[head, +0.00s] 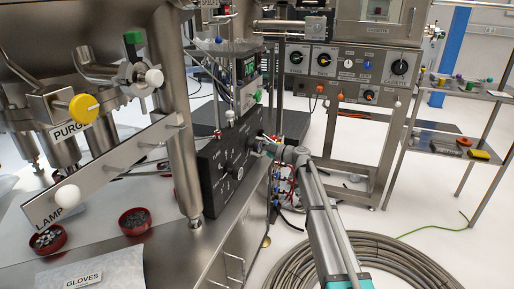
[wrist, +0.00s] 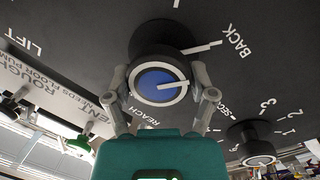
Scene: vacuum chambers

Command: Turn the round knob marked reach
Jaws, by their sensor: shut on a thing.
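The round knob (wrist: 154,83) is black with a blue cap and a white pointer line, on a black panel (head: 222,170). In the wrist view REACH is printed just below the knob and BACK at its upper right. The pointer line on the cap points right and slightly up. My gripper (wrist: 160,92) has one finger on each side of the knob and is shut on it. In the head view my gripper (head: 262,145) is at the right end of the black panel, and the knob there is hidden or too small to make out.
A second black knob (wrist: 257,150) with a numbered scale is at the lower right in the wrist view. A steel post (head: 178,130) and a yellow PURGE knob (head: 83,107) are left of the panel. A coiled hose (head: 370,262) lies on the floor at the right.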

